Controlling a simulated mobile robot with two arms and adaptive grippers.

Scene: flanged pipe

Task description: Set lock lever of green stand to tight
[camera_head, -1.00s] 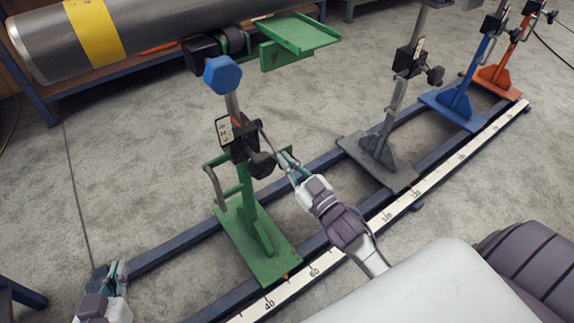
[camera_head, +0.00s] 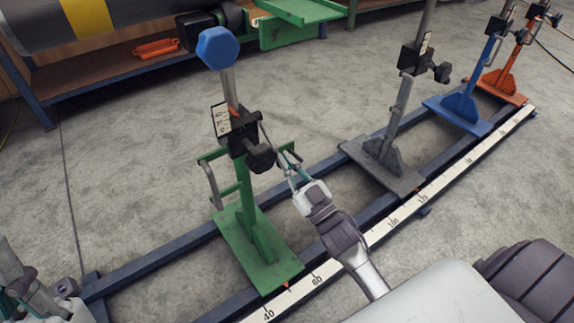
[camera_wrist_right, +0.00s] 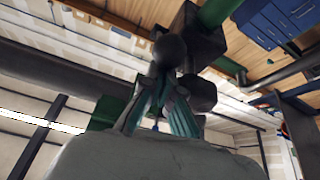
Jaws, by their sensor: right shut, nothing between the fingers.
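The green stand (camera_head: 256,246) stands upright on the blue rails, with a blue hexagonal head (camera_head: 217,47) on its post. Its black clamp block (camera_head: 240,133) carries a white scale plate and a black knob (camera_head: 261,158). A thin dark lever (camera_head: 268,134) slants down from the block towards my right gripper (camera_head: 289,160). That gripper is shut and empty, just right of the knob. In the right wrist view its teal fingers (camera_wrist_right: 163,92) come together just below a black ball (camera_wrist_right: 170,50); I cannot tell if they touch. My left gripper (camera_head: 25,290) is at the lower left edge, its fingers unclear.
A grey stand (camera_head: 385,162), a blue stand (camera_head: 460,108) and an orange stand (camera_head: 502,82) stand further along the rails. A white ruler (camera_head: 400,219) runs along the front rail. A large pipe (camera_head: 120,22) lies behind. Floor left of the green stand is clear.

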